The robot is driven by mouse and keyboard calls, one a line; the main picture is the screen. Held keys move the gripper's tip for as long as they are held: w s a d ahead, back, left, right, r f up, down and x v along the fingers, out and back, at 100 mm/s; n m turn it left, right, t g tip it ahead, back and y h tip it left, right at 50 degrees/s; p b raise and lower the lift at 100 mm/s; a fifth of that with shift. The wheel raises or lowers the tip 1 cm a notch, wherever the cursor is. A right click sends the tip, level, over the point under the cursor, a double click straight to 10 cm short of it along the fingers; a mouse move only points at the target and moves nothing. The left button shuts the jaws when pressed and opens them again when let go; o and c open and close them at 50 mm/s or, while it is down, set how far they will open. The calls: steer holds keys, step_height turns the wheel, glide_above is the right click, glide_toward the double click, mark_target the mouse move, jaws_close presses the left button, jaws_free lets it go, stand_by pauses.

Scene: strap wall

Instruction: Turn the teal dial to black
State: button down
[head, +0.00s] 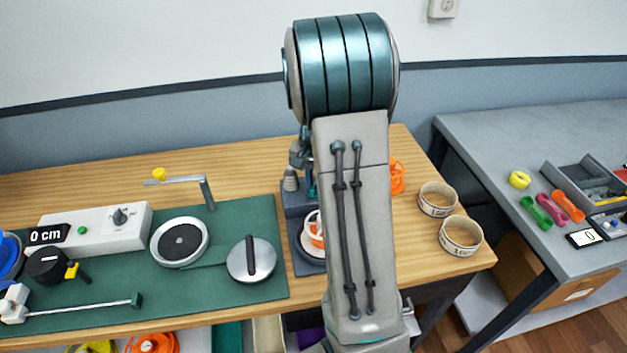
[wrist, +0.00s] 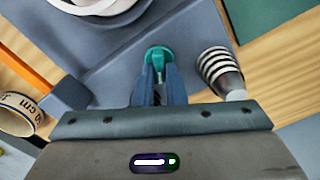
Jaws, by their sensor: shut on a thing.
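The teal dial (wrist: 158,56) shows in the wrist view as a round teal knob on a blue-grey base (wrist: 115,62). My gripper (wrist: 158,78) is shut on the dial, with a finger on each side. In the head view my arm hides most of this spot, and only a bit of teal (head: 311,190) shows beside it. The blue-grey base (head: 306,268) partly shows left of my arm. I cannot make out a black mark or where the dial points.
A striped cone (wrist: 220,68) stands just right of the dial in the wrist view. A white round part (wrist: 100,5) is at the top left. Two tape rolls (head: 460,235) lie right of my arm. A green mat (head: 225,285) with devices lies left.

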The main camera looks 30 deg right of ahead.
steer(key=shift+m, duration=1.5)
steer(key=c, duration=1.5)
jaws_free()
step_height(320, 180, up, 14)
steer(key=shift+s+f, duration=0.1)
